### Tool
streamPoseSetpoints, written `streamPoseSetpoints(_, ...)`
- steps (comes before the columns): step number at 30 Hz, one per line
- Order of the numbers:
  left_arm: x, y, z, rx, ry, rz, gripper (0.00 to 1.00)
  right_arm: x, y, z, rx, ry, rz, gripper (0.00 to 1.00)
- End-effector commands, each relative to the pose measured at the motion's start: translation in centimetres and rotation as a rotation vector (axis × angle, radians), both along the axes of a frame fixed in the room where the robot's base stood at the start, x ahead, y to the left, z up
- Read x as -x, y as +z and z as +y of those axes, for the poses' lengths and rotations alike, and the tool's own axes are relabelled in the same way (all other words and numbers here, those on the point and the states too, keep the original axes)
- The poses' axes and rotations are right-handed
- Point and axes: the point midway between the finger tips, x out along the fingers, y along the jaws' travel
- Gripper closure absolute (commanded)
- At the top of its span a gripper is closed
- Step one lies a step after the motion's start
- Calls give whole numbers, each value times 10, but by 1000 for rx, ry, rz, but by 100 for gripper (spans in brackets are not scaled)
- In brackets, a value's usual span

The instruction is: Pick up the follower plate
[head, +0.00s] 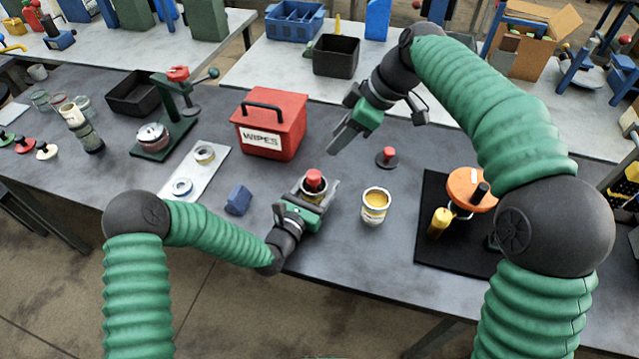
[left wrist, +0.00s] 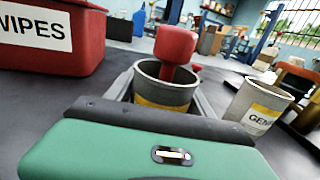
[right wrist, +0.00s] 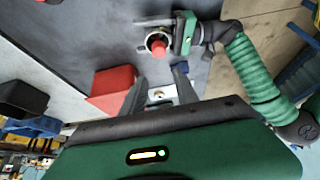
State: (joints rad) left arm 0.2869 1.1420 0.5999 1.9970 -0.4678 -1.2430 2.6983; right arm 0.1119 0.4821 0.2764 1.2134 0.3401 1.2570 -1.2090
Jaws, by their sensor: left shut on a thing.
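A dark disc with a knob (head: 387,158), which looks like a follower plate, lies on the grey table behind an open can. My left gripper (head: 314,192) is shut around a grey can with a yellow label (left wrist: 150,101). A red knob (head: 314,176) stands up out of this can; what lies under it inside is hidden. The knob also shows in the left wrist view (left wrist: 174,46) and right wrist view (right wrist: 158,47). My right gripper (head: 345,138) is open and empty above the table, its fingers apart in the right wrist view (right wrist: 159,92).
A labelled open can (head: 375,205) stands right of my left gripper. A red wipes box (head: 270,125) stands behind left, a blue block (head: 238,200) left. A black mat (head: 432,240) holds an orange-topped device (head: 470,188). Left stand a metal plate (head: 200,180) and a press (head: 165,130).

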Motion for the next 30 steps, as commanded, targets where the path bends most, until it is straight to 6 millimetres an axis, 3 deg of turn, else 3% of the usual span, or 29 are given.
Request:
streamPoseSetpoints(11, 0, 0, 0, 0, 0, 1, 86, 0, 0, 0, 0, 0, 0, 64)
streamPoseSetpoints(17, 0, 0, 0, 0, 0, 1, 86, -1, -4, 5, 24, -54, 40, 43)
streamPoseSetpoints(24, 0, 0, 0, 0, 0, 1, 86, -5, -18, 29, 182, -442, 203, 43)
streamPoseSetpoints(30, 0, 0, 0, 0, 0, 1, 86, -7, -21, 41, 267, -726, 232, 43)
